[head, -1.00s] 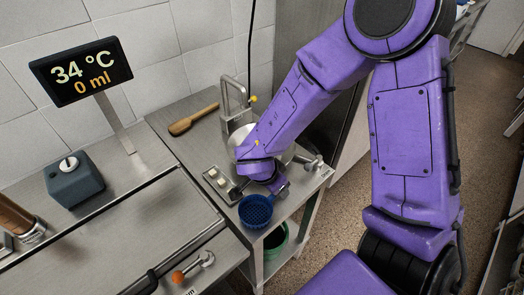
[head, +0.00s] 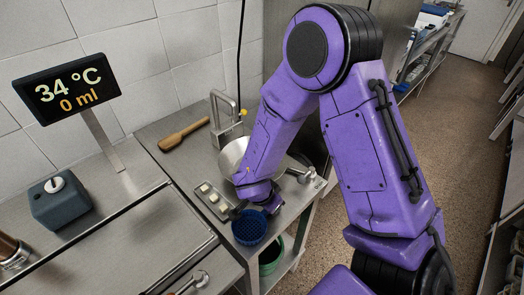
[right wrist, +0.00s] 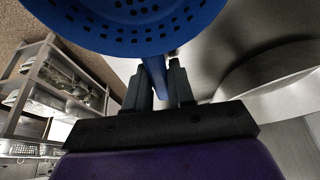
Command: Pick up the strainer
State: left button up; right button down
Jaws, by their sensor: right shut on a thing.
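The strainer is a blue perforated basket (head: 249,228) near the front edge of the steel counter in the head view. My right gripper (head: 264,207) is at its far side. In the right wrist view the basket (right wrist: 135,35) fills the top. Its blue handle (right wrist: 154,75) runs down between the fingers of my right gripper (right wrist: 162,83), which is shut on it. I cannot tell whether the basket is clear of the counter. My left gripper is not in view.
A round metal basin (head: 231,158) and a tap (head: 222,115) stand behind my right forearm. A button panel (head: 212,201) lies left of the strainer. A wooden spatula (head: 184,135) lies farther back. A green bin (head: 270,258) stands below the counter.

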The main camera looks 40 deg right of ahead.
jog(key=shift+r, duration=0.1)
jog(key=shift+r, duration=0.3)
jog(key=v, duration=0.3)
jog(key=shift+d+r, duration=0.15)
jog(key=shift+d, duration=0.2)
jog(key=s+a+r, duration=0.7)
jog(key=a+r, duration=0.2)
jog(key=a, duration=0.2)
jog(key=shift+s, duration=0.4)
